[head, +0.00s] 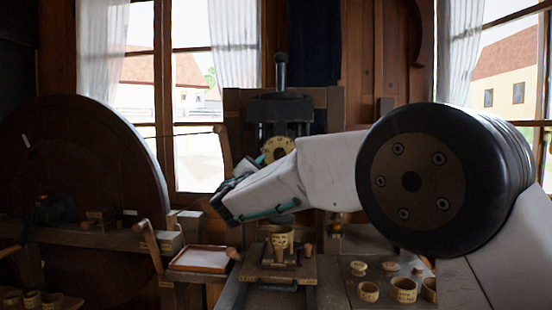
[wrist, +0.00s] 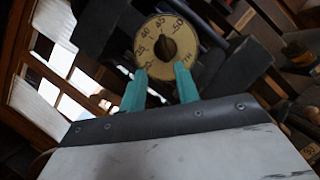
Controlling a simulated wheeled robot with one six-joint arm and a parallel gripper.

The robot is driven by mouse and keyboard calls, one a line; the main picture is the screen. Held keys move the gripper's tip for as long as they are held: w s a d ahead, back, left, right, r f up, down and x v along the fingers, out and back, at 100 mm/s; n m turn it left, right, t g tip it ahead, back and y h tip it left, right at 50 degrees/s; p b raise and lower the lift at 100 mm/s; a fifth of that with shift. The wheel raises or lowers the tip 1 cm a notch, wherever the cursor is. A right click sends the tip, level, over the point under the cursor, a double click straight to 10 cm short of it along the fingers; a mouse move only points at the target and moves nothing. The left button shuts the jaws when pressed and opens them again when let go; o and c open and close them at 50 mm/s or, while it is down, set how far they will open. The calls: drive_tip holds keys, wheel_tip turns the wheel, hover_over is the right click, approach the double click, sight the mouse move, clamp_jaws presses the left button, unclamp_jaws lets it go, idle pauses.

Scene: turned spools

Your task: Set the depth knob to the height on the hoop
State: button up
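The depth knob (wrist: 167,48) is a dark pointer knob on a round cream dial (wrist: 148,33) in the wrist view. Numbers such as 35, 40, 45 and 50 ring the dial. The dial (head: 279,149) also shows on the press in the head view, partly behind my arm. My gripper (wrist: 161,70) is open, its two teal fingertips apart just below the knob, with nothing between them; I cannot tell whether they touch the dial. A wooden hoop (head: 281,237) with small dark writing stands below the press; I cannot read its height.
A large dark wheel (head: 85,170) fills the left side. A shallow tray (head: 202,259) stands left of the press bed. Several small turned pieces, including a ring (head: 403,290), sit on the bench at the right. My arm covers much of the press's right side.

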sight(277, 156)
drive_tip(key=d+x, duration=0.1)
drive_tip(key=x, duration=0.5)
drive_tip(key=shift+w+d, duration=0.15)
drive_tip(key=shift+w, duration=0.05)
drive_tip(key=shift+f, duration=0.1)
clamp_jaws()
drive_tip(key=shift+a, duration=0.35)
drive_tip(key=shift+d, duration=0.1)
